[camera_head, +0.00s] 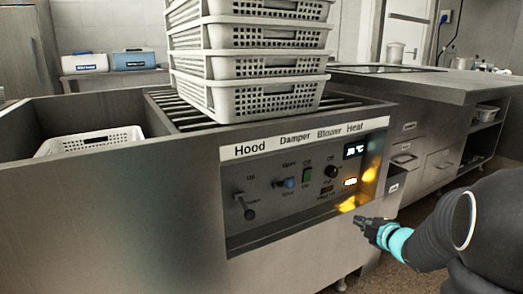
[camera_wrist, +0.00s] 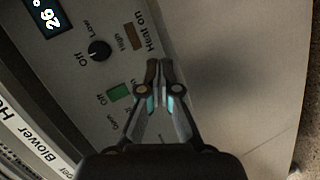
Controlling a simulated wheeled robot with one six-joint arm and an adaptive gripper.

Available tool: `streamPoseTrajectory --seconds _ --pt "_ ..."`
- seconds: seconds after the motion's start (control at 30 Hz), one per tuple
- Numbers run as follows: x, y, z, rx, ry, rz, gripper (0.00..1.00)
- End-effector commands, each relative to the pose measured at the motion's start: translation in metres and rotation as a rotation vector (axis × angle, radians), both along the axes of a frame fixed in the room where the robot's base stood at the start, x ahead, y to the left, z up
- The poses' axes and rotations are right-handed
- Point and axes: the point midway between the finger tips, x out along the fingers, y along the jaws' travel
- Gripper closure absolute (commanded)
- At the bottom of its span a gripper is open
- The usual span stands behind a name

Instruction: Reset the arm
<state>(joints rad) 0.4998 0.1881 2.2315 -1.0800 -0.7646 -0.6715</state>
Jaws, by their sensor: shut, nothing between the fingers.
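My gripper (camera_head: 362,226) is at the lower right in the head view, in front of the lower right part of the control panel (camera_head: 275,212). Its fingers are shut and empty. In the wrist view the shut fingertips (camera_wrist: 152,66) appear over the panel, close to the brown "Heat on" switch (camera_wrist: 135,37). I cannot tell whether they touch the panel. A black knob (camera_wrist: 100,50) and a green switch (camera_wrist: 119,92) also show there. My dark arm comes in from the right edge in the head view.
A stack of perforated white baskets (camera_head: 265,67) stands on the slatted top of the machine. Another basket (camera_head: 90,142) lies in the recess at left. A steel counter (camera_head: 440,85) stands behind at right. Floor (camera_head: 400,280) shows at lower right.

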Motion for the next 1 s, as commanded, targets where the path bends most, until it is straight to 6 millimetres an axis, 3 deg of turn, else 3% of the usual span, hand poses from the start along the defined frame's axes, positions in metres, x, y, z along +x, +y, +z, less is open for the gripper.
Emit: streamPoseTrajectory --seconds 0.1,0.2,0.3,0.43,0.57,0.73,1.0 --pt "-0.015 -0.038 -0.026 0.097 0.145 -0.25 1.0" --pt "-0.036 -0.06 -0.034 0.183 0.242 -0.454 1.0" --pt "-0.065 -0.071 -0.036 0.278 0.327 -0.651 1.0" --pt "-0.108 -0.067 -0.028 0.41 0.424 -0.883 1.0" --pt "-0.157 -0.044 -0.015 0.556 0.522 -1.085 1.0" --pt "-0.223 0.01 0.01 0.748 0.656 -1.279 1.0" --pt "-0.298 0.1 0.061 0.939 0.811 -1.3 1.0"
